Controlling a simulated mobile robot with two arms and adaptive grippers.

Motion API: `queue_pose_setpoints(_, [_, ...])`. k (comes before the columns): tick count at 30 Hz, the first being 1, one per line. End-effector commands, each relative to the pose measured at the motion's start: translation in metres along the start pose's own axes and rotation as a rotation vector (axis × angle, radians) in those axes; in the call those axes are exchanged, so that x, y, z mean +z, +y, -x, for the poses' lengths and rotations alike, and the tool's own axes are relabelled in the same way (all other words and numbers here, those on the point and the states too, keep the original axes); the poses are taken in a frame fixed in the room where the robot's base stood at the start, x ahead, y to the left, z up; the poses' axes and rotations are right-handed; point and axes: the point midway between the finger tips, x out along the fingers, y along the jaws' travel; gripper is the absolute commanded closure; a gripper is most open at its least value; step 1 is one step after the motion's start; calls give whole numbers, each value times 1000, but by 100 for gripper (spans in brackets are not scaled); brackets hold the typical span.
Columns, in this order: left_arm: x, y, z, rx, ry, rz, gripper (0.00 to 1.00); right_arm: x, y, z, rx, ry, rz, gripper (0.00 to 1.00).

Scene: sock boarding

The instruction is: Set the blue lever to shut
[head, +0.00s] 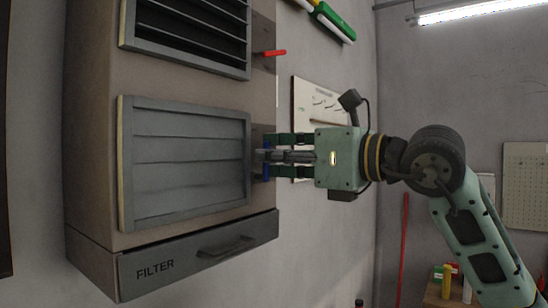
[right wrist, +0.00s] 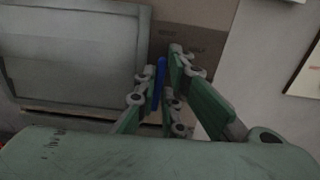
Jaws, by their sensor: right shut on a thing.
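The blue lever (right wrist: 160,82) sits on the side face of the cabinet, beside the lower louvred panel. In the right wrist view it stands between the fingers of my right gripper (right wrist: 163,92), which is shut on it. In the head view my right gripper (head: 265,156) reaches in from the right, and its fingers hide most of the lever; a bit of blue (head: 267,172) shows between them. Markings on the plate by the lever are too blurred to read. My left gripper is not in view.
The cabinet (head: 95,190) carries a lower louvred panel (head: 185,165), an upper louvred panel (head: 190,35), a red lever (head: 273,53) above and a FILTER drawer (head: 200,262) with a handle below. A white board (head: 315,95) hangs on the wall behind my gripper. A small table (head: 440,295) stands at lower right.

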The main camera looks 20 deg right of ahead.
Motion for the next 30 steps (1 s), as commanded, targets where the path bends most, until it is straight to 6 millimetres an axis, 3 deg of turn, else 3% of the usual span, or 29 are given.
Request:
queue_pose_setpoints(8, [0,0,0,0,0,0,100,-3,3,-1,6,7,-2,100])
queue_pose_setpoints(9, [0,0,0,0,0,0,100,-3,3,-1,7,7,-2,89])
queue_pose_setpoints(15, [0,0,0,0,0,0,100,-3,2,-1,5,7,-2,73])
queue_pose_setpoints(25, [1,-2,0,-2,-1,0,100,-2,0,2,1,4,-2,73])
queue_pose_setpoints(30, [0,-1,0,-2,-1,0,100,-1,0,25,-2,3,-1,73])
